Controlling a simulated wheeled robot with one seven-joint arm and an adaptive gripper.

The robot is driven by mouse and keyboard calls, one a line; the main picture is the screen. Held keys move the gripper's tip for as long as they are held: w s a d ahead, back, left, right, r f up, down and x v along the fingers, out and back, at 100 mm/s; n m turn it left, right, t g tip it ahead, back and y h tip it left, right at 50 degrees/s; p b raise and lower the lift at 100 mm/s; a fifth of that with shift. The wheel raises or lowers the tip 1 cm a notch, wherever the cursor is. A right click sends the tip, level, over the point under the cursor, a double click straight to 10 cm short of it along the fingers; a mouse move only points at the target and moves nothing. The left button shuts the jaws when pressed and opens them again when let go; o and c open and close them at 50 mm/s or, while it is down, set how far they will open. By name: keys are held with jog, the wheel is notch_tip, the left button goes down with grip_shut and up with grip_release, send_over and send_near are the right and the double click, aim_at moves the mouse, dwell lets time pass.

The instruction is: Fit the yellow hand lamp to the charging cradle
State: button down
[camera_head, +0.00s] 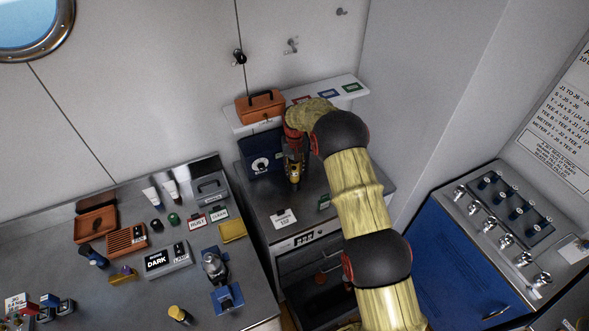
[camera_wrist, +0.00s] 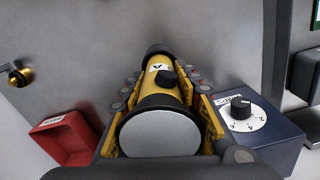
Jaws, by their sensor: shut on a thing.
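The yellow hand lamp (camera_wrist: 172,92) has black end rings, a black button and a pale round lens facing the wrist camera. My gripper (camera_wrist: 165,108) is shut around its body, with a finger along each side. In the head view the lamp (camera_head: 294,180) shows small and dark below my gripper (camera_head: 293,157), over the drawer-cabinet top and in front of a dark blue dial box (camera_head: 260,160). I cannot tell whether its lower end touches anything. I cannot pick out the charging cradle for certain; my arm and gripper hide part of that area.
The blue dial box (camera_wrist: 262,122) is close at the lamp's right in the wrist view; a red tray (camera_wrist: 66,138) is at left. A shelf (camera_head: 236,124) with an orange toolbox (camera_head: 260,107) is behind my gripper. The left bench (camera_head: 130,292) is crowded.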

aim_at(295, 175)
jog(key=shift+f+b, duration=1.2)
jog(key=shift+f, duration=0.7)
jog(key=c, duration=1.2)
grip_release()
jog(key=shift+c, duration=0.2)
notch_tip(295, 175, up, 12)
jog(key=shift+f, duration=0.1)
